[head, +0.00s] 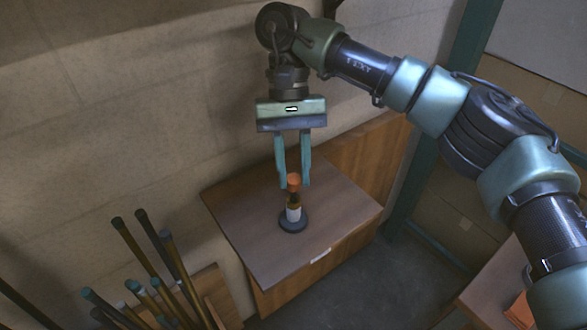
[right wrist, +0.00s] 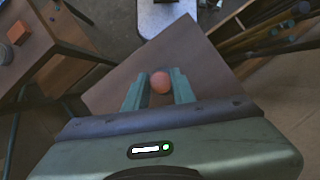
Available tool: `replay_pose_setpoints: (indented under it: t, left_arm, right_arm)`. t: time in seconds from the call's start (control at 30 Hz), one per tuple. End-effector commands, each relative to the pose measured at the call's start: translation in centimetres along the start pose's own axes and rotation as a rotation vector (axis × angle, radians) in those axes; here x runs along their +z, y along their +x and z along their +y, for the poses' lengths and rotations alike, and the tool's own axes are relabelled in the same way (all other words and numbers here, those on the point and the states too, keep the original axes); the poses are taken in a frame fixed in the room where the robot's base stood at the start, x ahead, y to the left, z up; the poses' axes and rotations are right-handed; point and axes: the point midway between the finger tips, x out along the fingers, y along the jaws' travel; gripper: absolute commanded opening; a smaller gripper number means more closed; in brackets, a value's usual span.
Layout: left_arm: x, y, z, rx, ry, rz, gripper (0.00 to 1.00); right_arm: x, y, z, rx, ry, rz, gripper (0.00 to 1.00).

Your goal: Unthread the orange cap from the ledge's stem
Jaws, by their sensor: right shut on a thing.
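The orange cap (head: 293,182) sits at the top of the upright stem (head: 293,204) on the wooden ledge (head: 245,225). The stem has an amber upper part, a white band and a dark round base (head: 293,225). My right gripper (head: 294,184) comes down from above, with its fingers on either side of the cap and shut on it. In the right wrist view the orange cap (right wrist: 160,82) shows between the fingertips (right wrist: 160,85). The stem is hidden beneath the cap there. My left gripper is not in view.
A bundle of several rods (head: 150,265) stands at the lower left, beside the ledge. A wall is close behind the ledge. A small orange block (right wrist: 18,31) lies on another wooden surface at the upper left of the right wrist view. The ledge around the base is clear.

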Motion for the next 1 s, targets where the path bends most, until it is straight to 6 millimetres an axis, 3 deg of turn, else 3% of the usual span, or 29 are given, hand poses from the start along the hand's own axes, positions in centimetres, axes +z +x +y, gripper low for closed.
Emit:
replay_pose_setpoints:
  t: [0.2,0.67,1.0]
  left_arm:
    - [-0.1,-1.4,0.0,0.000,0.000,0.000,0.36]
    - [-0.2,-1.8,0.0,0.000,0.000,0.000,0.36]
    - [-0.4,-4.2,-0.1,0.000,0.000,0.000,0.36]
  right_arm:
    - [0.6,-1.5,0.0,0.000,0.000,0.000,0.00]
    - [0.8,-1.9,0.0,0.000,0.000,0.000,0.00]
    - [1.8,-4.5,0.0,0.000,0.000,0.001,0.00]
